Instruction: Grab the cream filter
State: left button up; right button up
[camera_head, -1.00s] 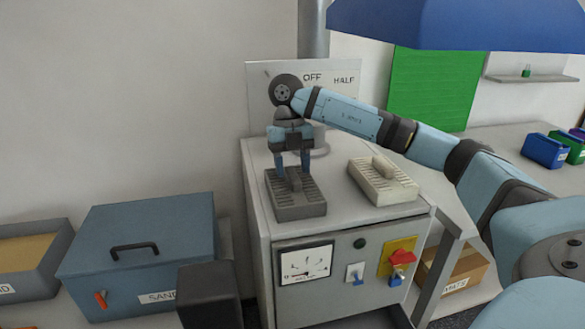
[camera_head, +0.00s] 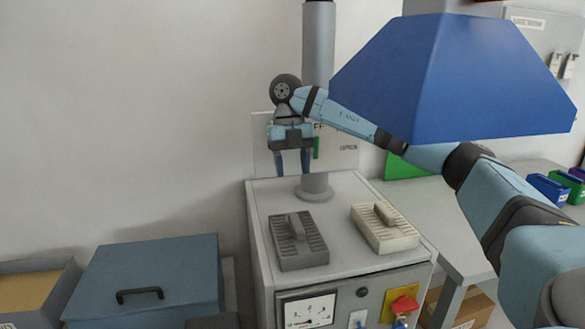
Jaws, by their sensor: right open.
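The cream filter (camera_head: 385,229) is a ribbed block with a raised handle. It lies on the right part of the cabinet top (camera_head: 343,262). A dark grey filter (camera_head: 299,241) of the same shape lies to its left. My right gripper (camera_head: 292,172) is open and empty. It points down, above and behind the grey filter, left of and higher than the cream filter. Its fingers are clear of both filters. My left gripper is not in view.
A grey pipe (camera_head: 315,178) rises from the back of the cabinet. A blue hood (camera_head: 440,85) hangs at upper right, partly covering my right arm. A blue lidded box (camera_head: 150,280) stands at left. A panel (camera_head: 262,150) is behind the gripper.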

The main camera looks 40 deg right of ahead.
aim_at(386, 230)
jog(key=k+j, duration=0.2)
jog(key=j, duration=0.2)
jog(key=k+j, duration=0.2)
jog(key=j, duration=0.2)
jog(key=k+j, duration=0.2)
jog(key=j, duration=0.2)
